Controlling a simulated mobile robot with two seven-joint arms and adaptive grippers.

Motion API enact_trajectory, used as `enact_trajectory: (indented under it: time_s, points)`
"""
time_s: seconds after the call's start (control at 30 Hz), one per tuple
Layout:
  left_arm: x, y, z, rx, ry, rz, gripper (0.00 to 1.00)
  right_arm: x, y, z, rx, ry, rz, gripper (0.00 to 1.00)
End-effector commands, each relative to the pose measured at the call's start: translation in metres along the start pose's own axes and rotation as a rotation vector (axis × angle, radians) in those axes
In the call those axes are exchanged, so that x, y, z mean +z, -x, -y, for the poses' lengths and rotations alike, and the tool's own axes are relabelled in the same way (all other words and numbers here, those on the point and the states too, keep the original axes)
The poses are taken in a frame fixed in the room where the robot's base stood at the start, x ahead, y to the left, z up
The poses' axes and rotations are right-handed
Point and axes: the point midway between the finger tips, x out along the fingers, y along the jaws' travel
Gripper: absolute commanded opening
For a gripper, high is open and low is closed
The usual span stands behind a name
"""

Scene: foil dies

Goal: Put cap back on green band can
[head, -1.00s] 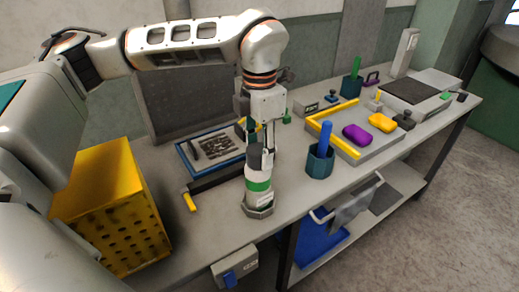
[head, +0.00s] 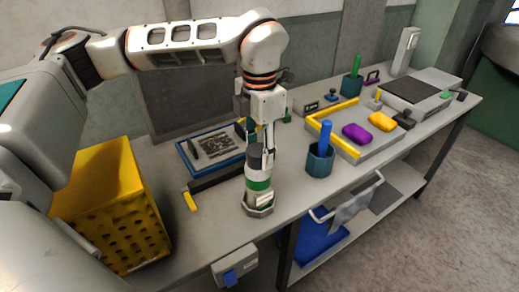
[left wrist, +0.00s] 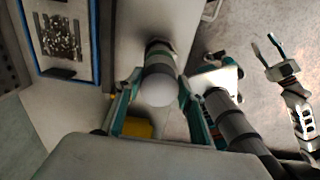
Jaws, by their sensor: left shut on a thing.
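The green band can (head: 258,184) stands upright in a grey holder (head: 259,210) near the bench's front edge. It is white with a green band. A dark grey cap (head: 254,159) is at the can's top, in line with it; I cannot tell if it is fully seated. My left gripper (head: 261,151) points down over the can and is shut on the cap. In the left wrist view its fingers lie on both sides of a pale round end (left wrist: 158,91). My right gripper (left wrist: 268,52) shows only in the left wrist view, empty, with its fingers apart.
A blue-edged tray (head: 187,157) lies behind and left. A yellow crate (head: 110,205) stands at left. A grey tray (head: 366,146) holds purple and yellow pieces farther right.

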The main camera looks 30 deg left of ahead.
Motion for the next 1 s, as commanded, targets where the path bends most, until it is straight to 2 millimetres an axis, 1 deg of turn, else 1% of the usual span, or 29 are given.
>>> enact_trajectory:
  time_s: [0.37,0.4,0.47,0.5,0.73,0.8,1.0]
  points:
    - [-0.0002,-0.0003,0.0,0.0,0.0,0.0,0.29,0.0008,0.0001,0.0001,0.0,0.0,0.002,0.4]
    - [-0.0001,-0.0002,0.0,0.0,0.0,0.0,0.41,0.0007,0.0001,0.0001,0.0,0.0,0.002,0.4]
    - [-0.0001,-0.0002,0.0,0.0,0.0,0.0,0.56,0.0008,0.0001,0.0001,0.0,0.0,0.002,0.4]
    - [-0.0001,-0.0002,0.0,0.0,0.0,0.0,0.58,0.0007,0.0001,0.0,0.0,0.0,0.002,0.4]
    - [-0.0001,-0.0001,0.0,0.0,0.0,0.0,0.58,0.0006,0.0001,0.0,0.0,0.0,0.002,0.4]
    - [-0.0001,-0.0002,0.0,0.0,0.0,0.0,0.74,0.0006,0.0001,0.0,0.0,0.0,0.002,0.4]
    - [-0.0001,-0.0001,0.0,0.0,0.0,0.0,0.74,0.0004,0.0001,0.0,0.0,0.0,0.002,0.4]
